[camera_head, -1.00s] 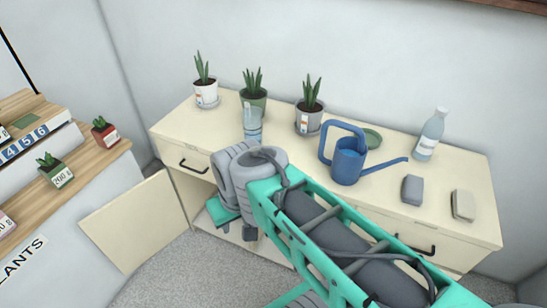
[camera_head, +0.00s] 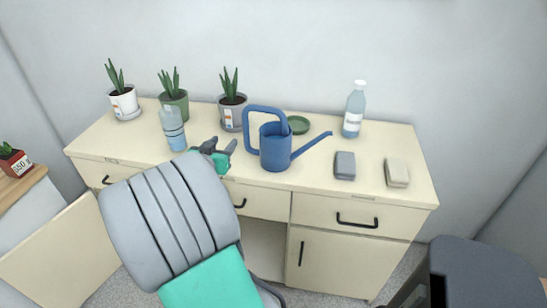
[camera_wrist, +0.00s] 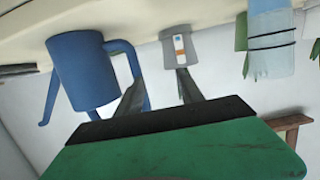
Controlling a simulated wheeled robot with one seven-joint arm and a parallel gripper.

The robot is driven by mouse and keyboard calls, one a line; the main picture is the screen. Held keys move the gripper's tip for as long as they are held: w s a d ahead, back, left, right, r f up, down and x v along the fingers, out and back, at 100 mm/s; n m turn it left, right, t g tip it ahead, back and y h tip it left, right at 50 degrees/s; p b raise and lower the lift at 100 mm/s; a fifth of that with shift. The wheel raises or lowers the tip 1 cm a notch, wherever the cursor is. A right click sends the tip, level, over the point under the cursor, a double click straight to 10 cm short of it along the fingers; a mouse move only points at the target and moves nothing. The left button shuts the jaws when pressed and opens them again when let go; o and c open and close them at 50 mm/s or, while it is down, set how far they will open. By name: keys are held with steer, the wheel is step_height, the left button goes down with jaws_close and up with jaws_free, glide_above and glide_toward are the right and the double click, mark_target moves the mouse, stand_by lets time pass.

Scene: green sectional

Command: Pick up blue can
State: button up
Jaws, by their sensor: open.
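The blue can (camera_head: 275,150) is a watering can standing upright on the cream cabinet. Its looped handle is on the left and its long spout points right. In the wrist view the blue can (camera_wrist: 82,72) appears upside down at the left, with its handle partly behind one finger. My gripper (camera_head: 222,147) is just left of the can in the head view, with its dark fingers towards the handle. In the wrist view my gripper (camera_wrist: 161,80) is open, with nothing visibly held between the fingers. Whether a finger touches the handle cannot be told.
A clear bottle (camera_head: 172,128) stands left of my gripper. Several potted plants, including a grey pot (camera_head: 232,115), line the back. A green dish (camera_head: 298,125), another bottle (camera_head: 353,110), a grey block (camera_head: 345,166) and a beige block (camera_head: 397,173) are to the right.

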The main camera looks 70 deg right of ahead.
mark_target(246, 131)
steer(key=s+d+h, duration=0.1)
steer(key=s+d, duration=0.1)
steer(key=s, duration=0.1)
steer(key=s+d+g+h, duration=0.1)
steer(key=d, duration=0.1)
steer(key=shift+s+r+m+h, duration=0.15)
steer(key=shift+r+m+h, duration=0.15)
steer(key=shift+r, duration=0.1)
steer(key=d+p, duration=0.1)
steer(key=d, duration=0.6)
steer(key=shift+w+d+r, duration=0.25)
steer(key=shift+w+r, duration=0.05)
steer(key=shift+w, duration=0.15)
steer(key=shift+c, duration=0.3)
jaws_close()
steer(key=shift+r, duration=0.15)
